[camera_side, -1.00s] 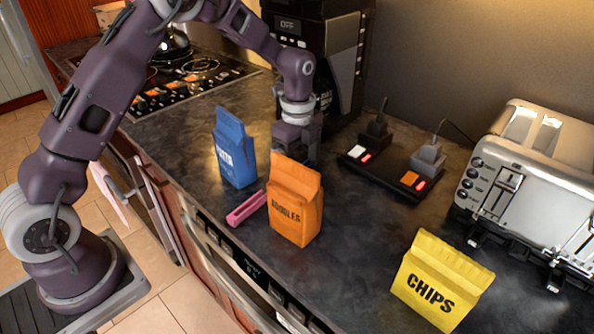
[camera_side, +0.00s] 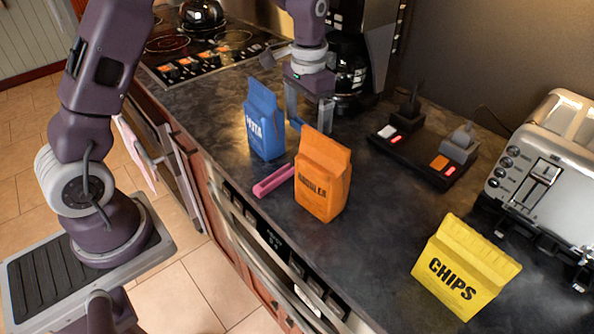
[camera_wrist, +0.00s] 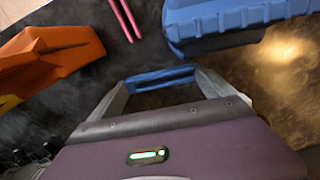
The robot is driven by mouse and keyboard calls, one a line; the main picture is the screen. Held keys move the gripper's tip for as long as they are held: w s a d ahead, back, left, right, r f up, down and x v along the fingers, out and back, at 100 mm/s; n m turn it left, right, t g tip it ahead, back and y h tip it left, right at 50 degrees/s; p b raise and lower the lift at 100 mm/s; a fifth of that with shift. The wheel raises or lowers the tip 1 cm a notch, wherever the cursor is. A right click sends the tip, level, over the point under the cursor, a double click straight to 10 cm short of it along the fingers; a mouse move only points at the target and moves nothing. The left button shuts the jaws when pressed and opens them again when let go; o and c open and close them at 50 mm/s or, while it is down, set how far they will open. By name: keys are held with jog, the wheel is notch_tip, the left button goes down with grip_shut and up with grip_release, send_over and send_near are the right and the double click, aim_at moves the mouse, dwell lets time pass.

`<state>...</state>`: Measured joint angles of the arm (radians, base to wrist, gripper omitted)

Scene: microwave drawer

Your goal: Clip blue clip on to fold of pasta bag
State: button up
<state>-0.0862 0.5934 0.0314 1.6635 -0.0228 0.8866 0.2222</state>
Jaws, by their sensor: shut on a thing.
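My gripper (camera_side: 308,122) is shut on the blue clip (camera_wrist: 160,78), which lies crosswise between the two fingertips in the wrist view. In the side view a small part of the clip (camera_side: 296,124) shows by the fingers, partly hidden by the orange bag. The blue pasta bag (camera_side: 264,125) stands upright just left of the gripper in the side view, its top flap pointing up. In the wrist view the pasta bag (camera_wrist: 235,22) is ahead to the upper right, with a gap between it and the clip.
The orange noodles bag (camera_side: 323,180) stands close in front of the gripper. A pink clip (camera_side: 274,180) lies between the bags near the counter edge. The yellow chips bag (camera_side: 463,268), toaster (camera_side: 545,170), power strip (camera_side: 425,155) and coffee machine (camera_side: 350,75) stand right or behind.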

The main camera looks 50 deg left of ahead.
jog(key=shift+a+r+n, duration=0.1)
jog(key=shift+n, duration=0.4)
notch_tip(320, 180, up, 23)
send_over(265, 88)
notch_tip(265, 88, down, 4)
jog(key=shift+f+m, duration=0.4)
jog(key=shift+f, duration=3.2)
jog(key=shift+f, duration=0.6)
jog(key=shift+s+f, duration=0.1)
jog(key=shift+f, duration=0.15)
